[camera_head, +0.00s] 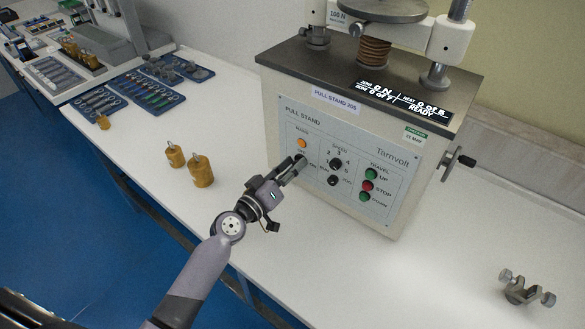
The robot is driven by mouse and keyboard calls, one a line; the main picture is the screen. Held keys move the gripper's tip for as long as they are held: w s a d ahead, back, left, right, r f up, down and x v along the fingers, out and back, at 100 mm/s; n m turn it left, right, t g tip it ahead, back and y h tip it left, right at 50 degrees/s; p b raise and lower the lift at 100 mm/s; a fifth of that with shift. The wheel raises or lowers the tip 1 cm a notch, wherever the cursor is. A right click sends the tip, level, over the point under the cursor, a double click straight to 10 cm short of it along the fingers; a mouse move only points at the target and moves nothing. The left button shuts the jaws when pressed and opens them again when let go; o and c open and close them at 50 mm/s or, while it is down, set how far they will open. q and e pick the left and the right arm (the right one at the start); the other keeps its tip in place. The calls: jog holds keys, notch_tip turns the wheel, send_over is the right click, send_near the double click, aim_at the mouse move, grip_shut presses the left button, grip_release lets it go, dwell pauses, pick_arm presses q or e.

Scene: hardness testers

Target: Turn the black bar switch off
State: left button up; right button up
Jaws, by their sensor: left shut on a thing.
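The pull stand (362,160) is a cream tester with a dark top and a grey front panel. The black bar switch (301,159) is at the panel's left, below an orange lamp (301,143). My left gripper (297,166) reaches the panel from the lower left, its fingers pointing up and right, and is shut on the switch. The fingers hide most of the switch and part of its off and on marks, so I cannot tell which way the bar points. My right gripper is not in view.
Right of the switch are black speed knobs (335,164) and green and red travel buttons (368,186). Brass weights (201,171) stand left on the white bench (150,150). A metal clamp (526,290) lies at the right. The bench front is mostly clear.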

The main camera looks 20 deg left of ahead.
pick_arm(q)
jog(key=shift+n, duration=4.9)
jog(key=shift+p, duration=0.3)
jog(key=o, duration=1.2)
jog(key=shift+c, duration=0.2)
jog(key=shift+s, duration=0.1)
jog(key=v, duration=1.2)
